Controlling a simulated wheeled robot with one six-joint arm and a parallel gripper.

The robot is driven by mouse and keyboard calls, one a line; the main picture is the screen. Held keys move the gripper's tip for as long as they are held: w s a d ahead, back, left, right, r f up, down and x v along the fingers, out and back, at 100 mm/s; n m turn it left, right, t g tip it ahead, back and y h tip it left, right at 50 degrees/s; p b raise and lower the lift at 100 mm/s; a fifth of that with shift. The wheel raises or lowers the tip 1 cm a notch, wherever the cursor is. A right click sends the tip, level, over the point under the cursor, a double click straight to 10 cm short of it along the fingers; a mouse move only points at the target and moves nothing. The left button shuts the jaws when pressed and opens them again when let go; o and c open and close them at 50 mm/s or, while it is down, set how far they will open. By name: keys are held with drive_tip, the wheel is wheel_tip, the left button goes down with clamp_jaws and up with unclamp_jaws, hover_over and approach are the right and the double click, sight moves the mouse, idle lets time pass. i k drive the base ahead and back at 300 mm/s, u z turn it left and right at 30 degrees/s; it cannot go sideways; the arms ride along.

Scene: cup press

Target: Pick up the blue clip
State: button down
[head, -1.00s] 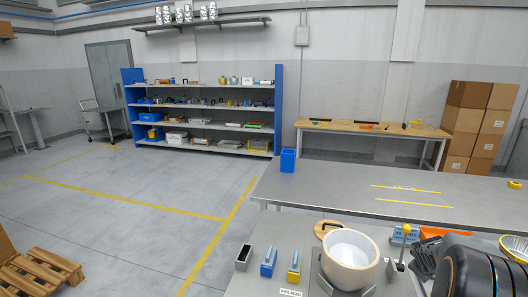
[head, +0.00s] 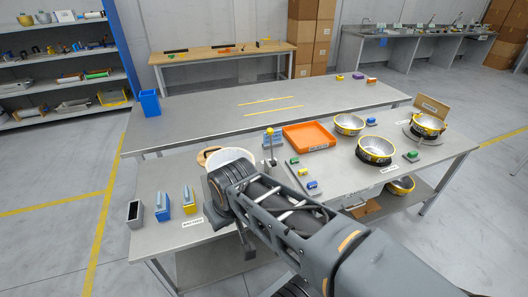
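A small blue clip (head: 312,184) sits at the near end of a grey strip, in line with a yellow clip (head: 303,171) and a green clip (head: 294,162). A second small blue piece (head: 371,122) stands farther back, between metal bowls; I cannot tell whether it is the same kind of clip. My arm reaches in from the lower right, passing just in front of the strip and ending near a pale round bowl. No blue clip is seen in a grip.
An orange tray (head: 309,137) lies behind the strip. A pale bowl (head: 232,158) and an upright post (head: 270,148) stand to its left. Blue (head: 162,207) and yellow (head: 190,201) blocks stand at the table's left. Bowls with yellow rims (head: 375,151) stand right. The rear table is mostly clear.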

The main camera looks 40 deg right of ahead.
sight(315, 184)
drive_tip(key=u, duration=0.05)
drive_tip(key=k, duration=0.5)
drive_tip(key=z, duration=0.2)
drive_tip(key=i, duration=0.45)
drive_tip(key=z, duration=1.4)
